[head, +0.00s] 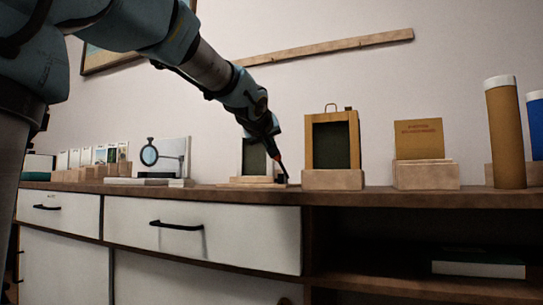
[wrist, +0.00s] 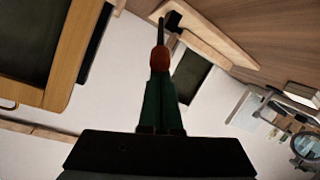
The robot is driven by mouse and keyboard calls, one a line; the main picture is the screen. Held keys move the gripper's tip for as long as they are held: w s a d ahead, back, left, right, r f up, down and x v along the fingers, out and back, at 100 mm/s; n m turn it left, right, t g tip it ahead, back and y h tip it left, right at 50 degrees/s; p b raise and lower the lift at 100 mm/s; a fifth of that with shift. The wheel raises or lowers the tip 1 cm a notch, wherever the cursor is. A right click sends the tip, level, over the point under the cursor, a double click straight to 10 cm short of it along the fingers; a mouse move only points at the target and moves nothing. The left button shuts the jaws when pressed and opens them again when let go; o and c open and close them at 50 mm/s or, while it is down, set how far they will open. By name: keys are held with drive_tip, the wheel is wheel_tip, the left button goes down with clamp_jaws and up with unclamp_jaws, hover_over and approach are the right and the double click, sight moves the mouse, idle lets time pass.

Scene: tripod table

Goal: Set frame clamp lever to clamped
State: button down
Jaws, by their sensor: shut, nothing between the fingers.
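The clamp lever stands at the front right of a small frame's pale wooden base (head: 250,181). It has an orange-red grip (wrist: 160,60), a thin dark rod and a small black block (head: 281,179) at its foot. The frame's dark panel (head: 254,158) stands upright behind it and also shows in the wrist view (wrist: 192,78). My gripper (head: 275,146) reaches down from the upper left to the grip. Its dark green fingers (wrist: 160,95) are shut at or against the grip, with nothing seen between them. Whether they touch it is unclear.
A larger wooden frame (head: 309,135) stands close to the right. Further right are a card stand (head: 420,140) and a tall tan cylinder (head: 505,130). A round magnifier (head: 149,155) stands left. All stand on a brown cabinet top (head: 220,193).

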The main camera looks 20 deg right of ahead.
drive_tip(key=shift+s+a+f+b, duration=0.1)
drive_tip(key=shift+s+f+b, duration=0.05)
drive_tip(key=shift+f+b, duration=0.35)
idle(0.3)
wheel_tip(320, 180, up, 4)
drive_tip(key=w+p, duration=0.2)
drive_tip(key=p, duration=0.2)
drive_tip(key=f+v, duration=0.1)
drive_tip(key=v, duration=0.8)
drive_tip(key=shift+s+a, duration=0.15)
drive_tip(key=shift+a, duration=0.4)
drive_tip(key=shift+r, duration=0.1)
